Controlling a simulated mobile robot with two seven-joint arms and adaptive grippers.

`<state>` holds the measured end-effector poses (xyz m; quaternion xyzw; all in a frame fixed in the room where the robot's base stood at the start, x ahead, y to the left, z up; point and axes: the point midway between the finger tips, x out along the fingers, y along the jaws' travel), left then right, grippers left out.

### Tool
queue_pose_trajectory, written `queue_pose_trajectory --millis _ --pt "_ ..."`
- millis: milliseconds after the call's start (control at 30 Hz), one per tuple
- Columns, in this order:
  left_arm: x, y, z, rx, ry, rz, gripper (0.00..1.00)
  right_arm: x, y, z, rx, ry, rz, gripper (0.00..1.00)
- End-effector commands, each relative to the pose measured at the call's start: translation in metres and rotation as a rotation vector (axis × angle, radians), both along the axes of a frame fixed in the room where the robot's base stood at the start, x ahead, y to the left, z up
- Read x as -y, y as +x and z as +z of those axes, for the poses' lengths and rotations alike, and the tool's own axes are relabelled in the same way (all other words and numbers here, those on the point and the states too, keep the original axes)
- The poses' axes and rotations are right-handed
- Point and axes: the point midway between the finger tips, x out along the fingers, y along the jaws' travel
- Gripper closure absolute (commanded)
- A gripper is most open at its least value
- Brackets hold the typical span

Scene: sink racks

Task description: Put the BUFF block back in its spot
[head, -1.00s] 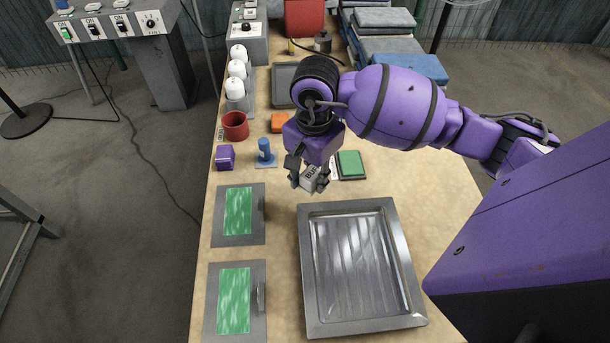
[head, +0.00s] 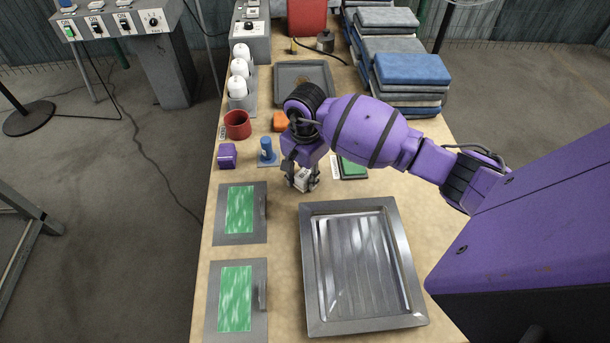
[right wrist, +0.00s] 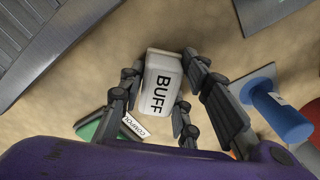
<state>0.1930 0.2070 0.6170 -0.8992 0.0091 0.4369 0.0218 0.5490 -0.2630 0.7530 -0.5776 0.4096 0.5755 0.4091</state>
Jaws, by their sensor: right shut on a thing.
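The BUFF block (head: 302,178) is a small white block with black lettering. My right gripper (head: 301,186) is shut on it, low over the table between the blue-handled piece and the green pad. In the right wrist view the block (right wrist: 156,82) sits between the fingers with BUFF readable on its face. I cannot tell whether its underside touches the table. No marked spot for the block can be made out; the gripper and arm hide part of the table there. My left gripper is not in view.
A blue-handled piece (head: 266,151) stands left of the gripper, with a purple block (head: 227,156) beyond it. A green pad (head: 352,169) with a COMPOUND label (right wrist: 140,136) lies close on the right. A metal tray (head: 309,270) lies in front. Bare tabletop lies between.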

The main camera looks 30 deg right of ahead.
Motion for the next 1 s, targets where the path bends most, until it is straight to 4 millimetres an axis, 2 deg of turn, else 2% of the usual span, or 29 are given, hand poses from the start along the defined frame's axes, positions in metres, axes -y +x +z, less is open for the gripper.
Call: queue_pose_trajectory --millis 200,233,367,733,867,1000 --pt "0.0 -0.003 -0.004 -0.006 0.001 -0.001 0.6 0.0 0.0 -0.004 -0.001 0.0 0.0 0.98" --pt "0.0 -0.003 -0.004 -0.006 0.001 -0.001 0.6 0.0 0.0 -0.005 -0.001 0.0 0.0 0.68" --pt "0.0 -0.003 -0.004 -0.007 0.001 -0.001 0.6 0.0 0.0 -0.004 -0.001 0.001 0.0 0.51" --pt "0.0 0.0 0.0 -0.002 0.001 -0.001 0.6 -0.001 0.0 0.001 0.001 0.001 -0.001 0.51" --pt "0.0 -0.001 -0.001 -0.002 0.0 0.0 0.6 0.0 0.001 0.017 0.003 -0.001 0.0 0.51" --pt "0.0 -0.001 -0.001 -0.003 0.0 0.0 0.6 0.001 0.001 0.047 0.005 -0.002 0.002 0.51"
